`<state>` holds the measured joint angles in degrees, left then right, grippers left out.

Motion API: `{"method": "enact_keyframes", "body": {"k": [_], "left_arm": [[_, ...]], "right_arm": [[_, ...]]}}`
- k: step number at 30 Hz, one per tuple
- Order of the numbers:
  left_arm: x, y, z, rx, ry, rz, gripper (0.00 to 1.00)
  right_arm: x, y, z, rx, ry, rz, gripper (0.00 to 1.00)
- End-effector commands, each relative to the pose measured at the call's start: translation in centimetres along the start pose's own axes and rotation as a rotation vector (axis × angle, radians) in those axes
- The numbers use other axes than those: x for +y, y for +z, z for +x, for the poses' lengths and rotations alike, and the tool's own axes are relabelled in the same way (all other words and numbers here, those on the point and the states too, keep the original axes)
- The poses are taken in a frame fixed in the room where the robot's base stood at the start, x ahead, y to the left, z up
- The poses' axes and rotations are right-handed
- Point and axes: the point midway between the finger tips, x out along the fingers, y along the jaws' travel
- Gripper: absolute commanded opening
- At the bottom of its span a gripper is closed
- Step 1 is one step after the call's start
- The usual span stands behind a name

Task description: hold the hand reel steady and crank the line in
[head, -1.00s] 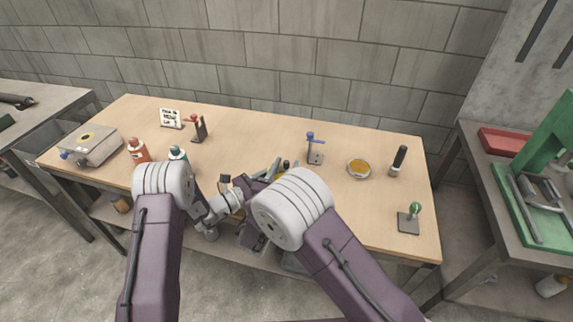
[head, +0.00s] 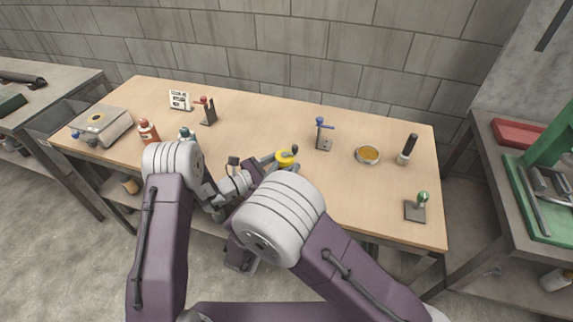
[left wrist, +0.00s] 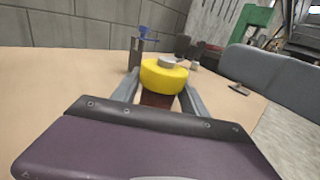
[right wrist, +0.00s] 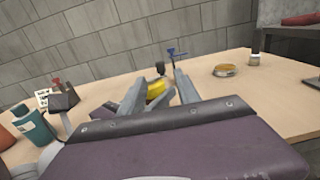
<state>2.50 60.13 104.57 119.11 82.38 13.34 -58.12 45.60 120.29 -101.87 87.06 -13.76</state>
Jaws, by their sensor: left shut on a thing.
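The hand reel, a yellow drum (head: 285,158) with a black crank knob (head: 295,149), is near the front middle of the table. In the left wrist view the yellow drum (left wrist: 164,77) with its grey hub sits at the fingertips of my left gripper (left wrist: 158,97), which is shut on the brown handle (left wrist: 156,101) below it. In the right wrist view my right gripper (right wrist: 158,78) is open with its fingers apart; part of the yellow drum (right wrist: 155,90) and the black knob (right wrist: 160,68) show between and beyond them. Contact there cannot be told.
A green-knobbed stand (head: 416,208) is at the front right. Bottles (head: 148,132) and a metal box (head: 102,127) are at left.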

Motion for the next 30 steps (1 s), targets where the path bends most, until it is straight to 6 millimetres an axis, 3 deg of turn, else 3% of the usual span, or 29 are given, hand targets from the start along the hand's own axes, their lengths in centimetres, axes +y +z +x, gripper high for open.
{"method": "enact_keyframes", "body": {"k": [7, 15, 21, 30], "left_arm": [[0.0, 0.0, 0.0, -0.001, 0.000, 0.000, 0.05], [0.0, 0.0, 0.0, -0.001, 0.000, 0.000, 0.05], [0.0, 0.0, 0.0, -0.001, 0.000, 0.000, 0.05], [0.0, 0.0, 0.0, 0.000, 0.000, 0.000, 0.05]], "right_arm": [[-0.1, 0.2, 2.2, 0.001, -0.002, 0.000, 0.39], [-0.2, 0.2, 8.7, 0.000, -0.005, 0.002, 0.39], [-0.1, 0.2, 12.0, 0.001, 0.000, 0.001, 0.39], [0.0, 0.2, 12.9, 0.000, 0.002, -0.001, 0.39]]}}
